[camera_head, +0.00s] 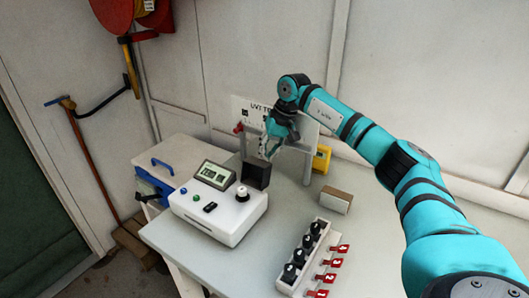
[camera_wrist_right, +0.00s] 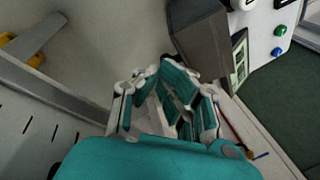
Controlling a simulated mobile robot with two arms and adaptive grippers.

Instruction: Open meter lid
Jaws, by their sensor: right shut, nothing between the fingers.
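The white meter (camera_head: 218,211) stands on the table, with a lit display (camera_head: 214,174), coloured buttons and a white knob (camera_head: 242,193) on it. A dark box-shaped part (camera_head: 257,175), which may be its lid, rises at the meter's back right corner; it also shows in the wrist view (camera_wrist_right: 203,42). I cannot tell whether it is open. My right gripper (camera_head: 267,151) is just above and behind this dark part, pointing down. In the wrist view its fingers (camera_wrist_right: 168,88) are closed together, empty, beside the dark part. My left gripper is not in view.
A block of black knobs with red tags (camera_head: 308,259) stands at the front right of the table. A small brown-and-white box (camera_head: 336,201) lies behind it. A sign on a stand (camera_head: 300,130) and a yellow item (camera_head: 321,158) are at the back. The table's right side is clear.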

